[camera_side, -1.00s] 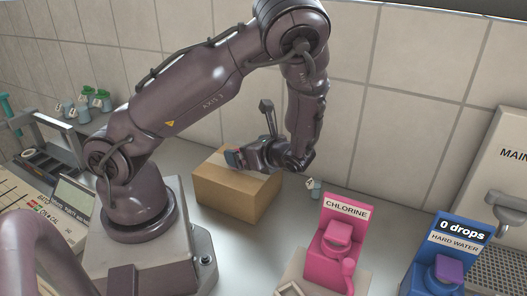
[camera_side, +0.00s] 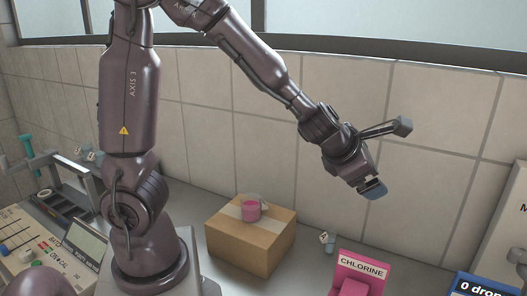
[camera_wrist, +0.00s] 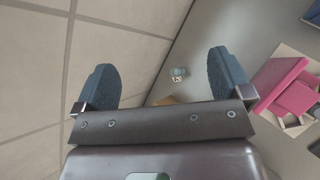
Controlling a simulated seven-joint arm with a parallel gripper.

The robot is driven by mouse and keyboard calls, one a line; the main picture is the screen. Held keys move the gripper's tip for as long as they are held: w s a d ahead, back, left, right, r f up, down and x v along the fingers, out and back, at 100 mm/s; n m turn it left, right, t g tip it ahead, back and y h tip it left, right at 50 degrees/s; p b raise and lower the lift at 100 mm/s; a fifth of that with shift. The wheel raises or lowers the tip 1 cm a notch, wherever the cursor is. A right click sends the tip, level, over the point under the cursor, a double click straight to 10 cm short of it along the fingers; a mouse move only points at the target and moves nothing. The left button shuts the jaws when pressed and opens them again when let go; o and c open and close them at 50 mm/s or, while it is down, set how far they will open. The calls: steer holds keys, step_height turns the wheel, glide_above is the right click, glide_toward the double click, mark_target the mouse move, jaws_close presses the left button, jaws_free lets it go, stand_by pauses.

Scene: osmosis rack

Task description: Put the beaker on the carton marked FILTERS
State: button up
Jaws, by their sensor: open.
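The beaker (camera_side: 251,212), small with pink contents, stands upright on top of a brown cardboard carton (camera_side: 250,246). No FILTERS marking can be read on the carton's visible faces. My gripper (camera_side: 373,189) is open and empty, raised well above and to the right of the carton, apart from the beaker. In the wrist view the two blue-grey fingers (camera_wrist: 163,82) are spread wide with nothing between them.
A small tagged container (camera_side: 328,242) stands right of the carton. The pink CHLORINE dispenser (camera_side: 361,270) and blue dispenser (camera_side: 484,286) are at the lower right. The tiled wall (camera_side: 440,140) runs behind. A console (camera_side: 40,240) is at left.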

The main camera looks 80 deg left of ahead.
steer(key=s+d+r+m+h, duration=0.6)
steer(key=s+r+m, duration=0.25)
steer(key=m, duration=1.05)
steer(key=s+a+f+m+g+y, duration=0.1)
steer(key=s+a+m+g+y, duration=0.2)
steer(key=s+m, duration=0.9)
steer(key=shift+a+f+m+g, duration=0.15)
steer(key=shift+a+m+g, duration=0.25)
steer(key=shift+a+m, duration=0.3)
steer(key=shift+d, duration=0.1)
